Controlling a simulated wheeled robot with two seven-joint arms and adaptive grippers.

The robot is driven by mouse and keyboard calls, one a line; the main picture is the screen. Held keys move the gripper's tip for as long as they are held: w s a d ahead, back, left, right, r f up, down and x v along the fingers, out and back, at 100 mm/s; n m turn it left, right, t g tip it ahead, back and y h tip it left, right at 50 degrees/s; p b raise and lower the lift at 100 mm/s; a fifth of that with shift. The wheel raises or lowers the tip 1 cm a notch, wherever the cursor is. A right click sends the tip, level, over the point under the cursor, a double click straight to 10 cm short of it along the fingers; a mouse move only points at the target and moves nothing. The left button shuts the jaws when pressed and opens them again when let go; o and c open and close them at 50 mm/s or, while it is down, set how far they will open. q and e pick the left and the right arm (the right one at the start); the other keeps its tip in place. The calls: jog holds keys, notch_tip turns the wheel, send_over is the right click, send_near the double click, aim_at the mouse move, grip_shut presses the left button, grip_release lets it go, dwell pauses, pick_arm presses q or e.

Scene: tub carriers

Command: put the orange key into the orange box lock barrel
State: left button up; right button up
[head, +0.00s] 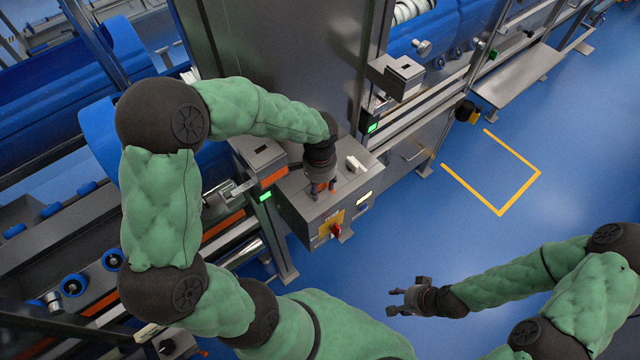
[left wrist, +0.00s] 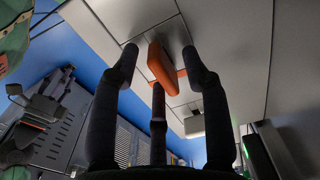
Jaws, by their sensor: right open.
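My left gripper (head: 320,188) points down at the top of the grey steel box (head: 300,200). In the left wrist view the orange key (left wrist: 162,66) is a flat orange block between the spread fingers of my left gripper (left wrist: 160,62). Gaps show between the side fingers and the key, and the middle finger's tip lies close to its lower end. Orange marks show on the steel surface beside the key. The lock barrel is hidden behind the key and fingers, so I cannot tell how deep the key sits. My right gripper (head: 403,299) is open and empty above the floor.
The box front has a red switch (head: 336,231) on a yellow plate. A white block (head: 355,163) stands on its top. A reader with an orange band (head: 272,177) stands to its left, close to my left arm. Blue floor (head: 420,235) to the right is clear.

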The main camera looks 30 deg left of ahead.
aim_at(320, 192)
pick_arm(q)
jog(key=shift+r, duration=3.75)
jog(key=shift+d, duration=0.1)
